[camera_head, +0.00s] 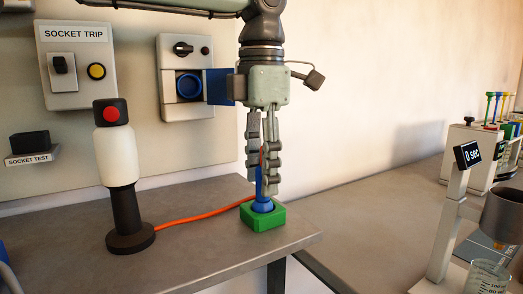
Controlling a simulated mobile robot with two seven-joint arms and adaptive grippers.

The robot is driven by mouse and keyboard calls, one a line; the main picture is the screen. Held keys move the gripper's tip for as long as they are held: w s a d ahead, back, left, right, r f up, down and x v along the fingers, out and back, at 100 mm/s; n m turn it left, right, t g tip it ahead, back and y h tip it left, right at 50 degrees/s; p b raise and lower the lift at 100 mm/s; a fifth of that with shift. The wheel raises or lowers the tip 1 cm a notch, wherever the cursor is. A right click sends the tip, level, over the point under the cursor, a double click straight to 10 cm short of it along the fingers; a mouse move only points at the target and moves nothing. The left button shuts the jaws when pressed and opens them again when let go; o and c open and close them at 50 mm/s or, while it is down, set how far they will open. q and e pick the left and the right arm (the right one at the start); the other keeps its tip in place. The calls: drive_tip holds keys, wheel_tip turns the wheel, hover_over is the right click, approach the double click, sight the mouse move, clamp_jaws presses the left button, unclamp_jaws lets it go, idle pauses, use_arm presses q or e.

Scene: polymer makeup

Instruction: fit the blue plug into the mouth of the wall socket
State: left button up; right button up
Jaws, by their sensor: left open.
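The blue plug (262,206) stands upright in a green block (264,221) near the table's front right corner. An orange cable runs to it from the left. My left gripper (261,178) points straight down over the plug, its open fingers on either side of the plug's upper part, which they partly hide. I cannot tell whether a finger touches it. The wall socket (170,114) is a grey box on the panel, up and left of the gripper. Its round blue mouth (188,85) faces out, with a blue flap (219,87) standing open at its right. My right gripper is out of view.
A white and black post with a red button (116,165) stands on the table left of the plug. The SOCKET TRIP box (78,76) and SOCKET TEST holder (31,148) are on the panel. Lab equipment (463,180) stands at the far right.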

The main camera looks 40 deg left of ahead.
use_arm(q)
drive_tip(key=shift+f, duration=0.25)
clamp_jaws()
drive_tip(key=shift+r+p, duration=0.55)
drive_tip(key=shift+r, duration=0.05)
idle(0.6)
drive_tip(key=shift+r+p, duration=1.65)
drive_tip(key=shift+r, duration=0.3)
